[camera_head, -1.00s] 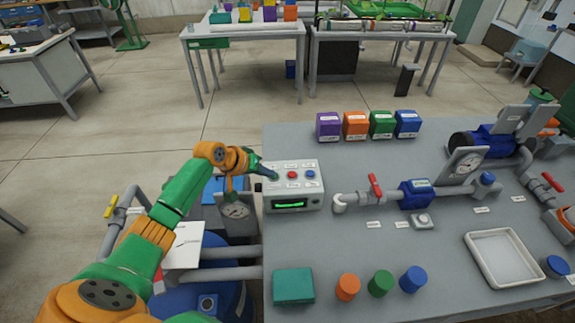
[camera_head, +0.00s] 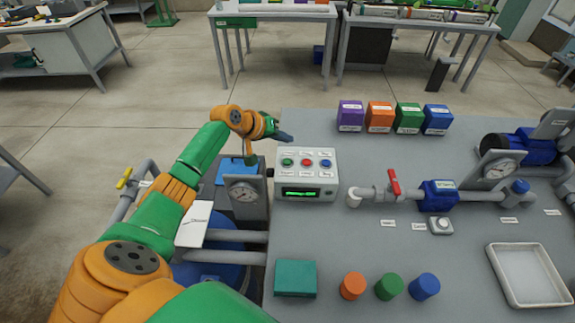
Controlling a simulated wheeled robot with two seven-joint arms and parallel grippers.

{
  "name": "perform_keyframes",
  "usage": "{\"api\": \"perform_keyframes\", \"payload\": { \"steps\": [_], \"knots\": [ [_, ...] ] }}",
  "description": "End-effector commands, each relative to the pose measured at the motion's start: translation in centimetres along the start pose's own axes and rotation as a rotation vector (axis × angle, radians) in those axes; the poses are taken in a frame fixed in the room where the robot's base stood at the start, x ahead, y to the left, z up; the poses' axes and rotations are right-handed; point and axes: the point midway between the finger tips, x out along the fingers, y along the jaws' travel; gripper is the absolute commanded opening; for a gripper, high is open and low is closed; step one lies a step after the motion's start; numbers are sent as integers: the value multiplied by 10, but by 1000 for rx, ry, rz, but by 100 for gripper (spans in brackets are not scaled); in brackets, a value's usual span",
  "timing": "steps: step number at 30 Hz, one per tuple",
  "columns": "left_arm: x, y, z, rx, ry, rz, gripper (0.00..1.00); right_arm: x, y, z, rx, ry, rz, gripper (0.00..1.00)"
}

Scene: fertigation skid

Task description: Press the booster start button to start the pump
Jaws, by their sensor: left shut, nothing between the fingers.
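A pale control box (camera_head: 306,175) stands at the left edge of the grey bench. Its top carries a green button (camera_head: 288,162), a red button (camera_head: 307,162) and a blue button (camera_head: 326,163), with labels too small to read. A lit green display (camera_head: 300,192) is on its front. My left gripper (camera_head: 288,137) is shut and empty, above and behind the box's back left corner, apart from the buttons. The green button is in clear view. My right gripper is not in view.
Purple, orange, green and blue blocks (camera_head: 380,117) stand at the back of the bench. A pipe with a red-handled valve (camera_head: 394,183) runs right of the box. A gauge (camera_head: 243,193) stands left of it. A white tray (camera_head: 528,274) lies front right.

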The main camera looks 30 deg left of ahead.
Motion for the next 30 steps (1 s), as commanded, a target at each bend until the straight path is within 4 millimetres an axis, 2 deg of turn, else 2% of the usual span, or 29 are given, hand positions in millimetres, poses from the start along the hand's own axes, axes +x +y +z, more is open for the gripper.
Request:
{"api": "perform_keyframes", "payload": {
  "steps": [1, 8, 15, 30],
  "knots": [
    [11, -8, 8, 0, 0, 0, 0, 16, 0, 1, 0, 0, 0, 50],
    [33, -24, 24, 1, -1, 0, 0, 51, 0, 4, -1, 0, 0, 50],
    [46, -34, 33, 0, 0, 0, 0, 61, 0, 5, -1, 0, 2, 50],
    [45, -33, 33, 1, 0, 0, 0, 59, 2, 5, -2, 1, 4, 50]
  ]
}}
